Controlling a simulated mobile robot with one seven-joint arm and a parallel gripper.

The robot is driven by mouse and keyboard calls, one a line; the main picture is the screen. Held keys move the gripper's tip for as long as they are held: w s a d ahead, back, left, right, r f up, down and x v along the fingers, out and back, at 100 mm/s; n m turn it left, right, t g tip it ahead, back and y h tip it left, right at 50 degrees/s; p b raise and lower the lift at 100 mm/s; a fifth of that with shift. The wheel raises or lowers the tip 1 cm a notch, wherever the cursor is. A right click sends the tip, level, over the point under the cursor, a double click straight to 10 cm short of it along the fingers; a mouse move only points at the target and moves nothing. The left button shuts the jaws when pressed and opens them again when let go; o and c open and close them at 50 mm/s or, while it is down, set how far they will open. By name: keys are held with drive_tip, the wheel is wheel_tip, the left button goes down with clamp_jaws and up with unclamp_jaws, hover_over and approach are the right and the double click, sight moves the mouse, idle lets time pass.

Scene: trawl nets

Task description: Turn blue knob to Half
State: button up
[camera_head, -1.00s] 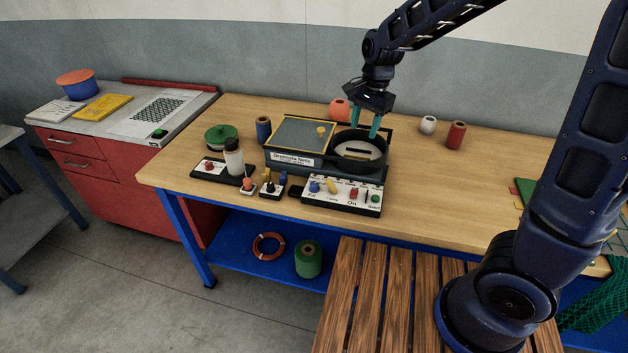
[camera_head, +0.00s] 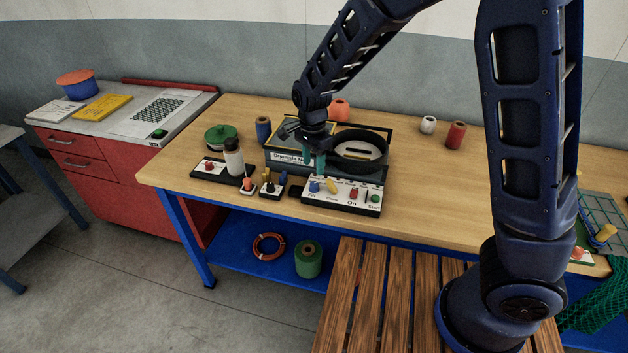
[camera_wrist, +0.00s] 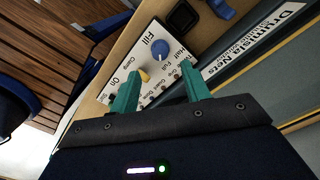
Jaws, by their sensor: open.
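The blue knob (camera_head: 314,186) sits at the left end of a white control panel (camera_head: 340,206) on the front of the Drumsla Nets machine. In the wrist view the blue knob (camera_wrist: 159,48) is beyond my fingertips, roughly between their lines, with "Fill", "Half" and "Full" printed around it. My gripper (camera_head: 314,164) is open and empty, with teal fingers pointing down just above and behind the panel. Its fingers also show in the wrist view (camera_wrist: 160,84), apart from the knob.
A yellow knob (camera_head: 333,186), a red switch (camera_head: 354,193) and a green button (camera_head: 375,199) share the panel. The black round drum (camera_head: 360,165) rises behind. A white bottle (camera_head: 233,158) and small switch boxes (camera_head: 270,189) stand to the left.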

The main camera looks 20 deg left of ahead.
sight(314, 183)
drive_tip(key=shift+d+f, duration=0.1)
drive_tip(key=shift+f, duration=3.5)
drive_tip(key=c, duration=1)
